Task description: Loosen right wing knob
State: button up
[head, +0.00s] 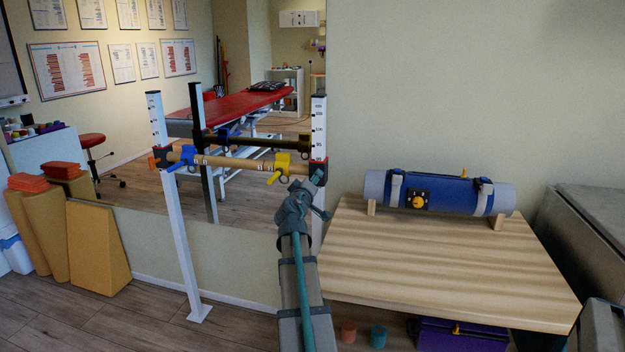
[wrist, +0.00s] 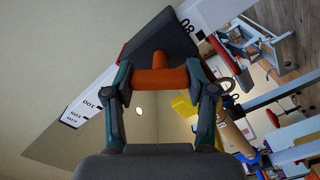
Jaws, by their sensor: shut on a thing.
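The right wing knob (wrist: 160,80) is orange and sits on a black carriage block (wrist: 163,36) on the white right post (head: 318,125). My gripper (wrist: 158,84) has a finger on either side of the knob's wings and is shut on it. In the head view my gripper (head: 317,184) is at the right end of the wooden bar (head: 235,163), just below the carriage, and it hides the knob. The left wing knob (head: 152,162), also orange, shows on the left post (head: 168,210).
A yellow hook (head: 279,170) and a blue hook (head: 182,158) hang on the bar. A mirror (head: 240,205) stands close behind the posts. To the right is a wooden table (head: 440,260) with a blue strapped roll (head: 440,193). Yellow foam wedges (head: 98,248) stand at left.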

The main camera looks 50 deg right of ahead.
jog(key=n+p, duration=0.2)
jog(key=n, duration=0.2)
jog(key=shift+n, duration=0.3)
jog(key=shift+n+p, duration=0.7)
jog(key=shift+n, duration=0.8)
jog(key=o, duration=1.2)
jog(key=shift+c, duration=0.2)
jog(key=shift+a, duration=0.1)
jog(key=v, duration=1.2)
jog(key=shift+f, duration=0.15)
